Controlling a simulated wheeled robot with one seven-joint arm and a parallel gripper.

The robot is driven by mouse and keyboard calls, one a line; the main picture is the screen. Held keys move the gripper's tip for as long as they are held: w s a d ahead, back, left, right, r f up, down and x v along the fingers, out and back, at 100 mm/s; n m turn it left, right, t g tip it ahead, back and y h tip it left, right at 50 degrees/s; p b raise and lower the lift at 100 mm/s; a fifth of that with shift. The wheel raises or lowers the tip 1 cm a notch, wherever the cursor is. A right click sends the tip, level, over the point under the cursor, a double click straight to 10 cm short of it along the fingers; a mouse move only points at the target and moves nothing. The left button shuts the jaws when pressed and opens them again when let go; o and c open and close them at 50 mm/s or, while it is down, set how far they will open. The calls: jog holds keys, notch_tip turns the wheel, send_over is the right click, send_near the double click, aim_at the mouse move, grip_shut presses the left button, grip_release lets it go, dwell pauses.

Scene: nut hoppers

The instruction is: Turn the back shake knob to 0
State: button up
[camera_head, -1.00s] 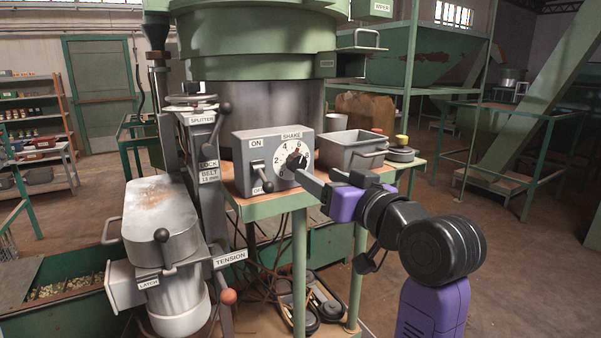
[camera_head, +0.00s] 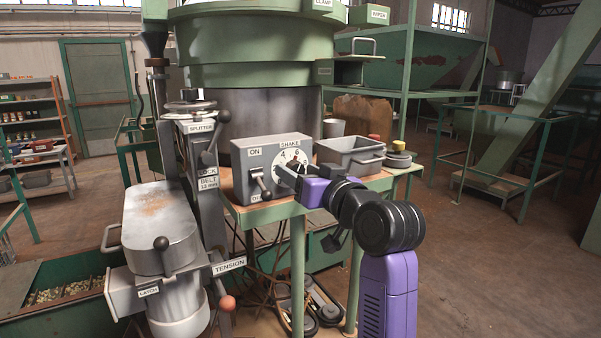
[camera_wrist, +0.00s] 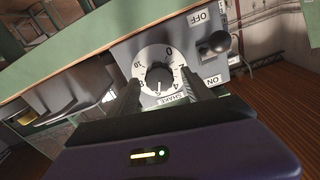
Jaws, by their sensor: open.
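The shake control is a grey box (camera_head: 243,176) with a white dial (camera_head: 290,155) marked SHAKE, on a green stand. My gripper (camera_head: 288,173) is in front of the dial and hides its lower part and most of the knob in the head view. The wrist view shows the dial (camera_wrist: 153,58) upside down, with the black knob (camera_wrist: 160,74) at its middle. My open gripper (camera_wrist: 160,80) has one finger on each side of the knob. Whether the fingers touch it is unclear. The knob's white mark points between 4 and 6.
An ON/OFF lever (camera_head: 263,187) is left of the dial, close to my gripper. A grey metal bin (camera_head: 350,152) stands to the right on the stand. The splitter column (camera_head: 202,165) stands to the left. Open floor lies to the right.

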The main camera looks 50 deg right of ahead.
grip_shut()
